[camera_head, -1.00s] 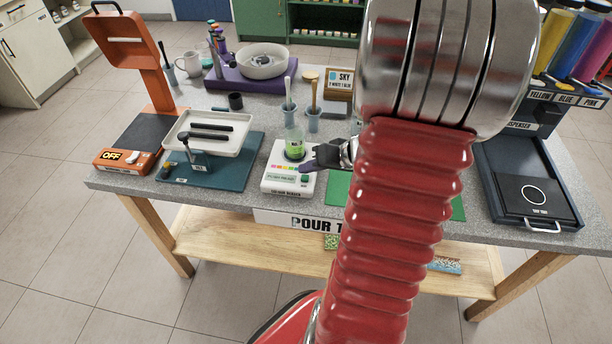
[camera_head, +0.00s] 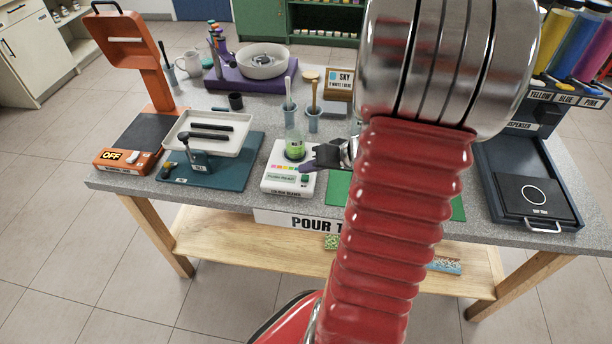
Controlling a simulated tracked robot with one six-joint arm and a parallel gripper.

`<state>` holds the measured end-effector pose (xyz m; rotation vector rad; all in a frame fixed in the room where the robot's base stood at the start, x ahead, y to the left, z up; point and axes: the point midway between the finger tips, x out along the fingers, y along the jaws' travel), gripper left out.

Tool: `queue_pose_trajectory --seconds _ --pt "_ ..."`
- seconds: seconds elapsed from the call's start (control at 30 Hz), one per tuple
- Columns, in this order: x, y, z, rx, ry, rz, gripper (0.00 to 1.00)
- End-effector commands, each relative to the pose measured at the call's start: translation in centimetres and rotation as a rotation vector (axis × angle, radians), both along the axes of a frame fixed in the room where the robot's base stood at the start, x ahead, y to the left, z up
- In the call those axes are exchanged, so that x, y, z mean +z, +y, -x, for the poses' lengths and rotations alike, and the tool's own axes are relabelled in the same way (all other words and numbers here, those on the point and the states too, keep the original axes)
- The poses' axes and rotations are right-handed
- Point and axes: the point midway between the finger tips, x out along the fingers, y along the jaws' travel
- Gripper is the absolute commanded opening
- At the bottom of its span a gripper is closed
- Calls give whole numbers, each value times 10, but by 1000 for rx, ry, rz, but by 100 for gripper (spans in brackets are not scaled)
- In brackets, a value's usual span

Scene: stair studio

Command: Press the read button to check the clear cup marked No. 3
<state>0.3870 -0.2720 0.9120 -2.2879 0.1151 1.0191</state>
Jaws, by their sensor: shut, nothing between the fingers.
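The white colour reader (camera_head: 272,186) sits near the front edge of the table. A clear cup (camera_head: 294,146) with green liquid stands in its round dark well; its number is too small to read. A green button (camera_head: 305,178) is at the right of the reader's front, beside a small pale green display (camera_head: 281,177) whose text I cannot read. My gripper (camera_head: 309,166) is shut and empty. Its dark tips are at the reader's right edge, just above the button and right of the cup. I cannot tell whether they touch the reader.
Left of the reader is a teal mat (camera_head: 231,178) with a white tray (camera_head: 172,139) of dark tools. Behind the reader are two blue-grey pots (camera_head: 313,124) with sticks. My red arm hides much of the table's right half.

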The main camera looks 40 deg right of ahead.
Motion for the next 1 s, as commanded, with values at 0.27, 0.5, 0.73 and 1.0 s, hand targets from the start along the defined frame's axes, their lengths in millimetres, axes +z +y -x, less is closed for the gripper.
queue_pose_trajectory --seconds 0.27,0.5,0.73,1.0 --pt "-2 0 0 -1 0 -1 0" --pt "-7 0 1 -1 0 -1 0" --pt "-7 0 1 0 0 0 0" --pt "-9 0 2 0 0 0 0"
